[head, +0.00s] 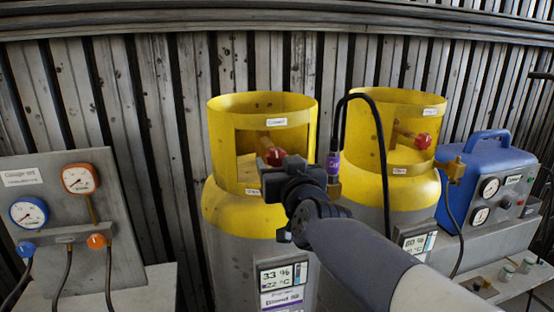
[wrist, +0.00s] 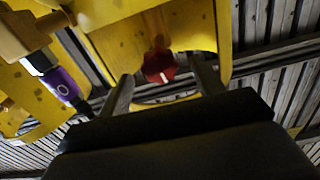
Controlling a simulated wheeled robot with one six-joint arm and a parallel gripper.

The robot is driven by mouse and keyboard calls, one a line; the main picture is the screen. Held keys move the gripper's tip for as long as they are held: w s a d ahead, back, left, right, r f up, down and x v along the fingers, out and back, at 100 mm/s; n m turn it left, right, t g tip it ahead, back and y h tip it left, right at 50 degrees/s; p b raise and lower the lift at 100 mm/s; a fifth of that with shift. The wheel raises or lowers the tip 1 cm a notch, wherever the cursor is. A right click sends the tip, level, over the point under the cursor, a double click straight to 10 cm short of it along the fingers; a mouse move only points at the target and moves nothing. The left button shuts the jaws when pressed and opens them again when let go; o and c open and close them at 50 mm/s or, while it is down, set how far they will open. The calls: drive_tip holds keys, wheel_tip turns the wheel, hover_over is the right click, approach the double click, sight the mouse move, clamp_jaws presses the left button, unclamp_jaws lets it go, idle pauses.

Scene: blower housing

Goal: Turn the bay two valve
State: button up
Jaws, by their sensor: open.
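Two grey cylinders with yellow collars stand side by side, the left cylinder (head: 228,250) and the right cylinder (head: 400,205). Each collar has a window with a red valve knob inside: the left knob (head: 272,155) and the right knob (head: 423,141). The collar labels are too small to read, so I cannot tell which is bay two. My gripper (head: 268,172) is in front of the left collar's window, partly covering it. In the wrist view, a red knob (wrist: 160,68) with a white mark shows between the open fingers (wrist: 161,76). Contact cannot be told.
A black hose with a purple-labelled connector (head: 333,165) hangs close right of my gripper. A gauge panel (head: 60,240) stands at left. A blue gauge box (head: 492,185) stands at right. Small displays (head: 283,275) sit on the cylinder fronts. A ribbed wall (head: 165,120) closes the back.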

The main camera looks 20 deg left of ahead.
sight(278, 159)
drive_tip(key=shift+x, duration=1.6)
drive_tip(key=shift+c, duration=0.2)
